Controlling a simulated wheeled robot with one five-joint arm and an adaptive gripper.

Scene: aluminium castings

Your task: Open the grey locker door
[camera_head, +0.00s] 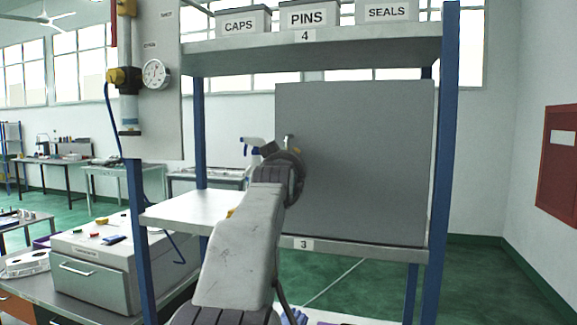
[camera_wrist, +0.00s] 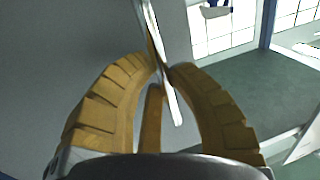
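The grey locker door (camera_head: 365,165) stands upright on shelf level 3 in the head view, a plain flat panel. No gap at its edges shows. A pale handle bar (camera_head: 289,140) is near its left edge, partly hidden by my gripper (camera_head: 296,151). In the wrist view, the door (camera_wrist: 70,60) fills the left side. There the yellow-brown fingers of my gripper (camera_wrist: 163,72) curve in, and their tips meet around the thin pale handle (camera_wrist: 172,105), touching it from both sides. The handle's lower end sticks out between the fingers.
Bins labelled CAPS (camera_head: 240,25), PINS (camera_head: 308,17) and SEALS (camera_head: 386,12) sit on the upper shelf. A blue shelf post (camera_head: 445,130) stands right of the door. A red wall cabinet (camera_head: 560,170) is at far right.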

